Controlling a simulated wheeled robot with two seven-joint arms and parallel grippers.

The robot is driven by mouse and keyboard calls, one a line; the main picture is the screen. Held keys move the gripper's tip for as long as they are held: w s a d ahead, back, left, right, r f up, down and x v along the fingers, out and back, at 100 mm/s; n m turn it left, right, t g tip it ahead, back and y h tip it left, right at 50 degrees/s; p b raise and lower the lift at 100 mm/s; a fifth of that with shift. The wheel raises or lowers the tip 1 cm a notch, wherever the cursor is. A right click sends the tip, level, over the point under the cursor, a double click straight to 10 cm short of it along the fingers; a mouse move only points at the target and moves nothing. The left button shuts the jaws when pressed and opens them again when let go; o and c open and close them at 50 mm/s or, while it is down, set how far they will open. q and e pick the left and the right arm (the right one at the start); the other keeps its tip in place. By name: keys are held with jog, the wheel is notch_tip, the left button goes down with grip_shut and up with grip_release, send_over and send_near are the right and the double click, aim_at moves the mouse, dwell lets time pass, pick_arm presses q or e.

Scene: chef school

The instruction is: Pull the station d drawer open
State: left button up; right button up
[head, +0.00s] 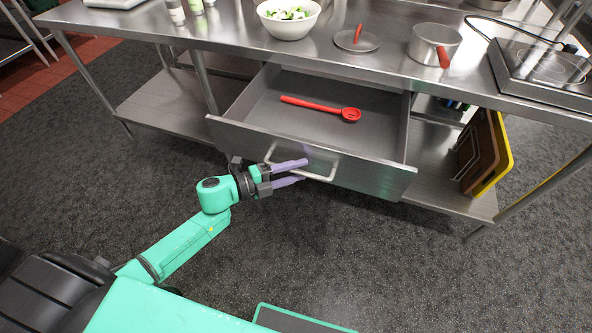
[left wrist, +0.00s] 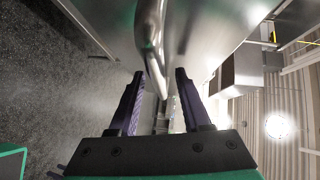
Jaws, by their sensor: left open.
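The steel drawer (head: 385,177) under the worktop is pulled well out, and its inside shows from above. A pale bar handle (head: 318,177) is on the drawer front. In the left wrist view the handle (left wrist: 151,45) runs down between the two open fingers (left wrist: 156,85). I cannot tell whether either finger touches it. My right gripper is not in view.
The steel worktop (head: 205,31) carries a bowl of salad (head: 288,18), a lid (head: 357,40), a pot (head: 433,45) and a hot plate (head: 545,68). Chopping boards (head: 487,155) stand on the lower shelf at right. Dark floor in front of the drawer is free.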

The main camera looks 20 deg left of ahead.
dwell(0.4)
pick_arm(q)
jog(key=v, duration=1.4)
jog(key=shift+s+a, duration=0.2)
jog(key=shift+r, duration=0.1)
jog(key=a+f+n+t+y+p, duration=0.2)
jog(key=a+f+n+y, duration=0.85)
jog(key=f, duration=0.55)
jog(key=s+a+f+n+g+y+p, duration=0.1)
jog(key=s+f+n+g, duration=0.1)
jog(key=s+f+n, duration=0.3)
jog(key=s+a+f+n+g+y, duration=0.1)
jog(key=s+f+n+g, duration=0.15)
jog(key=f, duration=0.55)
jog(key=s+d+f+n+g, duration=0.3)
jog(key=s+d+f, duration=0.2)
jog(key=s, duration=0.4)
jog(key=s+d+f+n+g+p, duration=0.1)
jog(key=s+d+f+g, duration=0.3)
jog(key=s, duration=0.6)
notch_tip(320, 180, down, 3)
jog(key=shift+s+d+r+n, duration=0.15)
jog(key=shift+s+d+n, duration=0.25)
jog(key=shift+n, duration=0.5)
